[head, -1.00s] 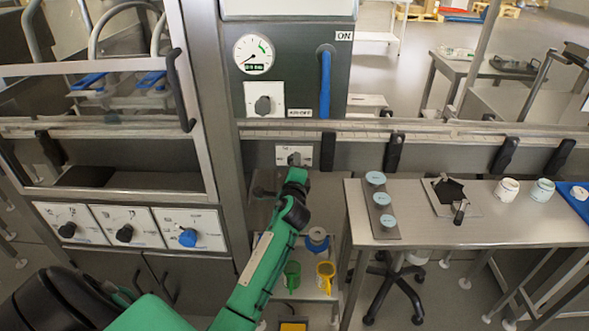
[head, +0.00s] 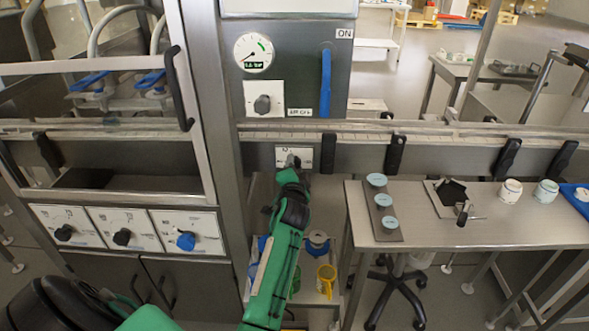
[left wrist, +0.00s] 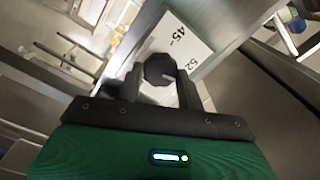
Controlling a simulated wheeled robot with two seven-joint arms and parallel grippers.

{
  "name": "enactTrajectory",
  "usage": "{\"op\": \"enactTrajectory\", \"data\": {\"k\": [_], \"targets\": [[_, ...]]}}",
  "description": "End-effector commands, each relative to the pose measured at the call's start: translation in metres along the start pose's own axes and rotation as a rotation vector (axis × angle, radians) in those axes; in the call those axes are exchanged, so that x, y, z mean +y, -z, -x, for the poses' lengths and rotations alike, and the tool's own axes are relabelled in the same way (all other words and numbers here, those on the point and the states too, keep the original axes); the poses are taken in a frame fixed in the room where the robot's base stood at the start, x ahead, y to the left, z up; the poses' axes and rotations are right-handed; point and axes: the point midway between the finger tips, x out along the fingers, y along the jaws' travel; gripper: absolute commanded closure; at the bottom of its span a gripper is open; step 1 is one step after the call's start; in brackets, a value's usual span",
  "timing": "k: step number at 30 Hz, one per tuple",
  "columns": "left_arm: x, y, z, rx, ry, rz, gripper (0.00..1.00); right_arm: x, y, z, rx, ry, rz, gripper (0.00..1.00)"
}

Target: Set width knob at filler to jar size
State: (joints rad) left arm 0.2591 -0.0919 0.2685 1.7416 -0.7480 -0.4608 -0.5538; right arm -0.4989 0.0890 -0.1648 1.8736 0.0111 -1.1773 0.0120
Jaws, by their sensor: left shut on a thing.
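The width knob (left wrist: 158,70) is a dark knob on a small white plate (head: 282,153) on the filler's grey front rail. In the left wrist view its plate (left wrist: 186,42) carries the marks 45 and 52. My left gripper (head: 290,170) is shut on this knob, with one finger on each side of it; it also shows in the left wrist view (left wrist: 158,84). The fingers partly cover the knob in the head view. Two small jars, a white one (head: 510,191) and a pale one (head: 546,191), stand on the right table. My right gripper is not in view.
Above the knob are a pressure gauge (head: 253,53), another dark knob (head: 263,104) and a blue lever (head: 326,84). A guarded machine with several knobs is at left. The steel table (head: 440,230) stands close at right, with a yellow mug (head: 326,279) on a shelf beside it.

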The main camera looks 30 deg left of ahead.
Motion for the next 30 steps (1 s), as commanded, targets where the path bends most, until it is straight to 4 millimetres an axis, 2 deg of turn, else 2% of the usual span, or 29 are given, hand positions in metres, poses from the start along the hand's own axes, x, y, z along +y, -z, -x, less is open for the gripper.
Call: {"op": "enactTrajectory", "data": {"k": [18, 19, 21, 30], "targets": [[0.0013, -0.0012, 0.0002, -0.002, -0.003, 0.039, 0.85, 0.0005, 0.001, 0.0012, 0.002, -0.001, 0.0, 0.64], [0.0013, -0.0012, 0.0002, -0.002, -0.003, 0.038, 0.57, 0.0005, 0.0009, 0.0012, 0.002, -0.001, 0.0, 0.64], [0.0012, -0.0011, 0.0002, -0.002, -0.002, 0.038, 0.43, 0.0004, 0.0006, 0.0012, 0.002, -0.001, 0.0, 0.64], [0.0003, -0.0004, 0.0, -0.001, -0.001, 0.038, 0.41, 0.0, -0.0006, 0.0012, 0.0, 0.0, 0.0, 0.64]]}}
